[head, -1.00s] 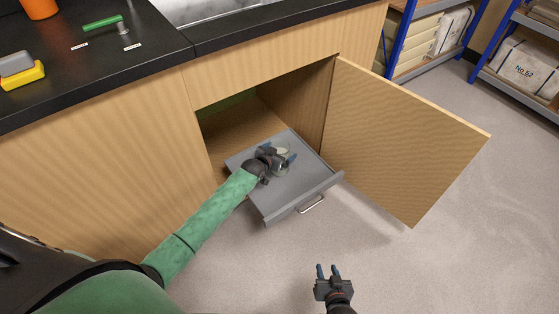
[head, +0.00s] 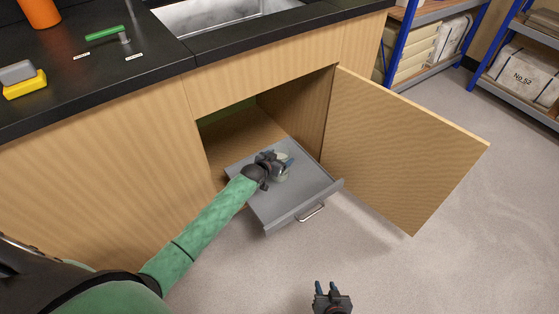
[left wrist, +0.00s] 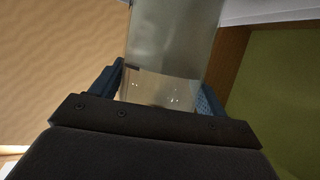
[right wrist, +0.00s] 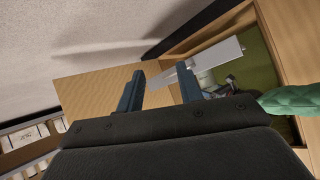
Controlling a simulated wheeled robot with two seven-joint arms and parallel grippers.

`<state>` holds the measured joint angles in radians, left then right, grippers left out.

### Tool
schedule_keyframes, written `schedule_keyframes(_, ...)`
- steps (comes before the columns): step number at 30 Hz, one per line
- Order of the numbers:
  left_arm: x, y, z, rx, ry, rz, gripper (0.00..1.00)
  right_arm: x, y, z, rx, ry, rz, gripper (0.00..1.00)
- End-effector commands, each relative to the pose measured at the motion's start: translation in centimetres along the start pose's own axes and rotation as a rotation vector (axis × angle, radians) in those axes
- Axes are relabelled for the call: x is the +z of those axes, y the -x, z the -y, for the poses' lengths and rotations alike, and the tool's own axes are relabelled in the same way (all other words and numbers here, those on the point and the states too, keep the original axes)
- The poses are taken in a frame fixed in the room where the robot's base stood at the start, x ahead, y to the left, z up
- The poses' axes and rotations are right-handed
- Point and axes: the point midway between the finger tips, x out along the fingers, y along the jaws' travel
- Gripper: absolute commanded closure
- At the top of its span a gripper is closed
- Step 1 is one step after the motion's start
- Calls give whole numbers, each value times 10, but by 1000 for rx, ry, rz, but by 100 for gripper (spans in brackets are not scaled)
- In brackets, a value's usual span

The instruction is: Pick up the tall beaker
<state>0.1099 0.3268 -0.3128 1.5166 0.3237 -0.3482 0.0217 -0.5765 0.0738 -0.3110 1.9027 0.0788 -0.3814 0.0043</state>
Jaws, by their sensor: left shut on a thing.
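The tall beaker (left wrist: 172,40) is clear glass and fills the middle of the left wrist view, between the two blue fingers of my left gripper (left wrist: 160,90). In the head view the beaker (head: 281,170) is small and partly hidden by my left gripper (head: 276,160), over the grey pull-out drawer (head: 290,204). My left gripper is shut on the beaker. Whether its base touches the drawer floor I cannot tell. My right gripper (head: 327,288) is open and empty above the floor at the bottom; its parted fingers also show in the right wrist view (right wrist: 160,90).
The cabinet door (head: 400,150) stands open to the right of the drawer. The black countertop (head: 100,75) with a sink (head: 220,15) is above. Floor at the right is clear.

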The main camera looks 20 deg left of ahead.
Motion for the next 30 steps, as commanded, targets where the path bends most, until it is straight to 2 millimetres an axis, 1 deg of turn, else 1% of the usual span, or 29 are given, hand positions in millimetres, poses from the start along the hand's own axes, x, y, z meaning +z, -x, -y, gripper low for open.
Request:
schedule_keyframes(1,-8,3,0,0,-1,-2,52,20,3,-1,2,-4,48,64)
schedule_keyframes(5,-24,10,0,0,0,-2,52,52,6,-2,4,-17,143,64)
schedule_keyframes(6,-29,10,-11,3,4,-3,52,64,8,-3,5,-21,176,64)
schedule_keyframes(9,-39,12,-28,2,5,-3,52,90,14,-4,6,-32,253,64)
schedule_keyframes(15,-65,17,-70,1,3,-2,52,84,16,-2,5,-32,252,64)
schedule_keyframes(21,-82,20,-100,1,2,-1,52,81,17,-2,4,-32,251,64)
schedule_keyframes(25,-89,21,-110,1,2,-1,52,80,18,-1,4,-32,251,64)
schedule_keyframes(30,-92,21,-115,0,1,-1,52,80,18,0,4,-32,251,64)
